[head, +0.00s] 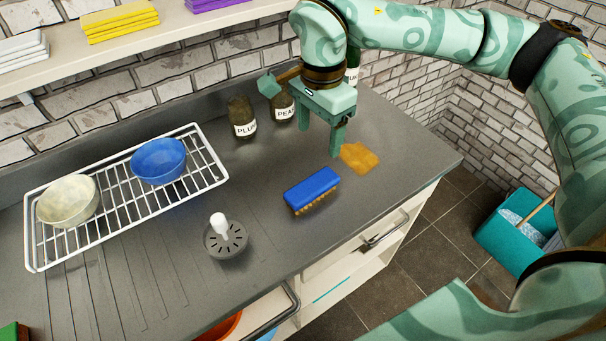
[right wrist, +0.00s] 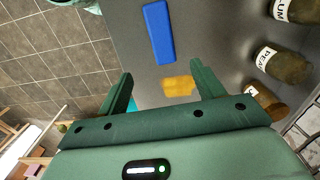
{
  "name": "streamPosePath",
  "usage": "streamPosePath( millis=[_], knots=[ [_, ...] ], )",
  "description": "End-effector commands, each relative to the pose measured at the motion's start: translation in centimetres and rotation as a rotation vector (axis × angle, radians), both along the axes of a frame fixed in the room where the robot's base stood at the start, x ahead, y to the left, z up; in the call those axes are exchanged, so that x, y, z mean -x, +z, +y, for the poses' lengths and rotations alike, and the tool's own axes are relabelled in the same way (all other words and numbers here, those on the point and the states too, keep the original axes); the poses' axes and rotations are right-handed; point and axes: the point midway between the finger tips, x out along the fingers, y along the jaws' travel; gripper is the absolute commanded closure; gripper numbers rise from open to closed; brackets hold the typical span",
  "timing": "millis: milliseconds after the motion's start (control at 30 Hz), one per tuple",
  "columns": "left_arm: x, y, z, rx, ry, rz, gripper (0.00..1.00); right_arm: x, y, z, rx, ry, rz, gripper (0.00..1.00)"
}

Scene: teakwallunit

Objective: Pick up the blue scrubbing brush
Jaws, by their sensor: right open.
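The blue scrubbing brush (head: 312,189) lies on the grey counter with its blue back up and its yellowish bristles at the lower side. My right gripper (head: 321,149) is above the counter, behind the brush in the head view, open and empty. In the right wrist view the brush (right wrist: 158,33) lies ahead of the gripper fingers (right wrist: 165,88), apart from them. My left gripper is not in either view.
An orange-yellow cloth-like patch (head: 359,157) lies close to the right gripper. Labelled jars (head: 241,118) stand at the back. A wire rack (head: 206,186) holds a blue bowl (head: 159,161) and a cream bowl (head: 68,201). A drain strainer (head: 226,240) is left of the brush.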

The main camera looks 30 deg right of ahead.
Motion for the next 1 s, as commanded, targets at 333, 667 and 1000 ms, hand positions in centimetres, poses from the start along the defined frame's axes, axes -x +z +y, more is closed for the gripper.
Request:
streamPosePath(
  millis=[333,667,1000],
  knots=[
    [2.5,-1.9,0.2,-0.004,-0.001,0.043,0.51,0.1,-7.9,0.0,0.0,0.0,0.007,0.33],
    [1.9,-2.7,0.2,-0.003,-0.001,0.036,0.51,0.0,-11.6,0.2,0.001,-0.001,0.004,0.33],
    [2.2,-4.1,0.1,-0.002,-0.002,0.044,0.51,-0.2,-16.2,0.7,0.0,-0.001,0.004,0.33]
  ],
)
